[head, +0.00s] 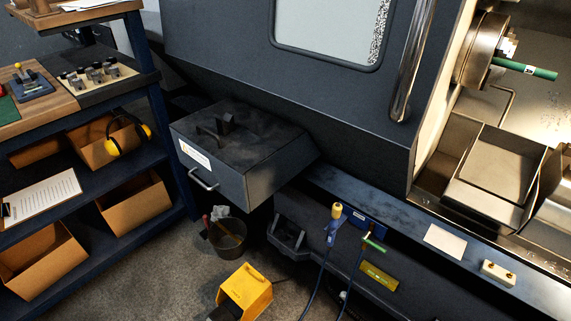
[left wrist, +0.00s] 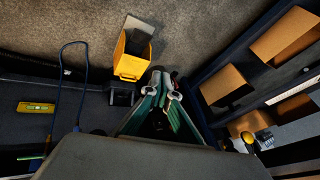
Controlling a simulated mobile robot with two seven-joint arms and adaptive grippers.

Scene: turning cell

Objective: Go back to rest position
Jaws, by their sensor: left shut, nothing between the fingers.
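My left gripper (left wrist: 165,80) shows in the left wrist view, its fingers shut with nothing between them. It points out over the floor beside the shelf unit, with the yellow box (left wrist: 131,66) ahead of it. No gripper or arm of mine shows in the head view. My right gripper is in neither view.
A dark lidded box (head: 245,145) juts from the lathe front. A bucket (head: 228,240) and the yellow box (head: 247,288) stand on the floor. The shelf unit (head: 95,205) is at left. The lathe chuck (head: 480,50) holds a green bar (head: 527,69). Hoses hang at the front.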

